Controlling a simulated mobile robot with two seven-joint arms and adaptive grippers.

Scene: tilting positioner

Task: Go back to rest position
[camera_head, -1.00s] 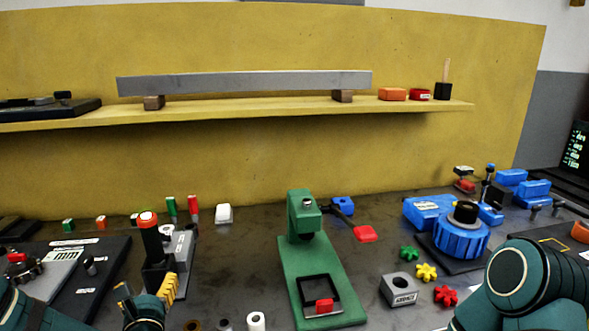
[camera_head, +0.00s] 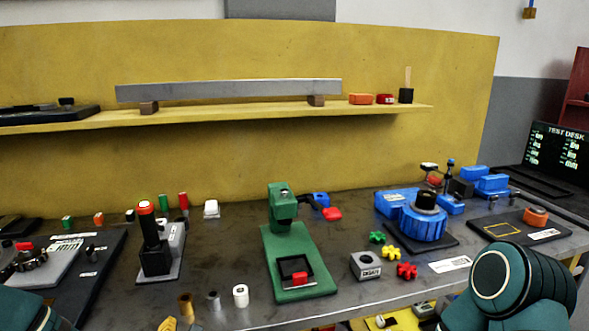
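A teal part of my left arm is in the bottom left corner. Large teal links of my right arm fill the bottom right, in front of the bench edge. My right gripper is out of the picture. No object is seen in either hand.
The bench holds a black post with a red top (camera_head: 153,244), a green press (camera_head: 291,262), a grey block (camera_head: 366,267), small gears, and a blue round fixture (camera_head: 421,227). Several small cylinders stand near the front edge. A shelf (camera_head: 200,116) runs along the yellow wall.

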